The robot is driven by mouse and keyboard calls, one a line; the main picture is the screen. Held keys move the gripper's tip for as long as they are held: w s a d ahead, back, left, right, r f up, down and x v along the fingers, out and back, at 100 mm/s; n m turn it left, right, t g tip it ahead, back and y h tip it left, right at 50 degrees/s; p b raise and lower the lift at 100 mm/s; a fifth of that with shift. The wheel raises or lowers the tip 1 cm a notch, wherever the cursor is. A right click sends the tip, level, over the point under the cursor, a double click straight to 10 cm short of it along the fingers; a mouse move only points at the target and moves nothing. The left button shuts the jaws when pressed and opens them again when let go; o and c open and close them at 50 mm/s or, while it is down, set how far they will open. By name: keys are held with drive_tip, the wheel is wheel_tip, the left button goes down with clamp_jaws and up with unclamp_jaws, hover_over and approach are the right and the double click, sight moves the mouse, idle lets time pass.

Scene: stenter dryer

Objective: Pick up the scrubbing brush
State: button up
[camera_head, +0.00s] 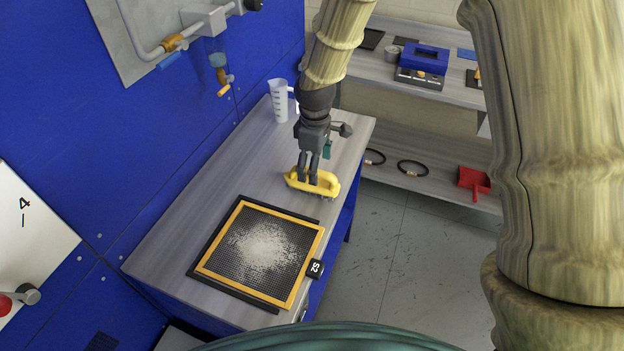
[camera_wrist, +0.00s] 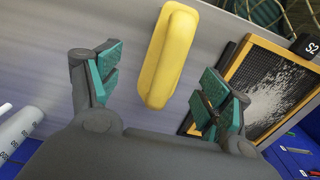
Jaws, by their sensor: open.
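The yellow scrubbing brush (camera_head: 325,186) lies on the grey worktop, behind the framed mesh screen in the head view. Its long raised handle faces up. My gripper (camera_head: 313,172) is just above it, pointing down, with its fingers overlapping the brush's back edge in the picture. In the wrist view the brush (camera_wrist: 168,56) shows between and beyond the open green-padded fingers of my gripper (camera_wrist: 160,88). Nothing is held. Whether a finger touches the brush cannot be told. The bristles are mostly hidden.
The yellow-framed mesh screen (camera_head: 212,265) with white lint and a tag marked S2 (camera_head: 315,269) lies close in front. A measuring jug (camera_head: 279,101) stands behind on the worktop (camera_head: 185,222). A blue wall (camera_head: 120,130) bounds the left. Open floor (camera_head: 400,240) lies right.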

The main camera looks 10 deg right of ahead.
sight(328, 185)
drive_tip(key=shift+s+d+f, duration=0.1)
drive_tip(key=shift+s+f, duration=0.05)
drive_tip(key=shift+f, duration=0.45)
drive_tip(key=shift+s+a+f+p, duration=0.15)
drive_tip(key=shift+f+p, duration=0.35)
drive_tip(key=shift+f, duration=0.35)
drive_tip(key=shift+s+a+f+p, duration=0.1)
drive_tip(key=shift+f+p, duration=0.4)
drive_tip(key=shift+f, duration=0.35)
drive_tip(key=shift+d+f, duration=0.1)
drive_tip(key=shift+f, duration=0.8)
drive_tip(key=c, duration=1.2)
